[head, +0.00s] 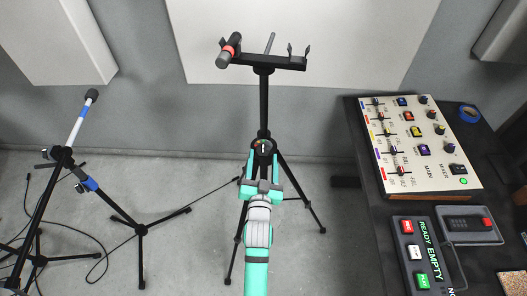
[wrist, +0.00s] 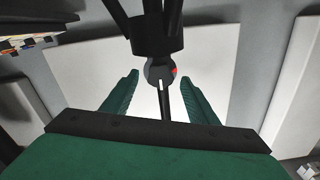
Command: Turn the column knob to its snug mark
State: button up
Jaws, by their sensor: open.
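The column knob (head: 263,146) is a dark round knob on the black column of the middle tripod stand (head: 263,105). In the wrist view the knob (wrist: 154,74) shows a pale pointer line toward the bottom of the picture and a red mark at its right edge. My gripper (head: 263,166) is open, with its green fingers pointing at the knob. In the wrist view my gripper (wrist: 160,80) has one finger on each side of the knob, with visible gaps. I cannot tell how deep the fingers reach. No other mark is readable.
A crossbar (head: 285,61) with a red-banded microphone (head: 229,50) tops the stand. Another microphone stand (head: 70,150) and floor cables are at left. A dark desk (head: 357,125) with a mixer (head: 440,165) is at right.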

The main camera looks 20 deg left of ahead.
aim_at(263, 153)
jog(key=shift+x, duration=1.9)
jog(key=shift+s, duration=0.1)
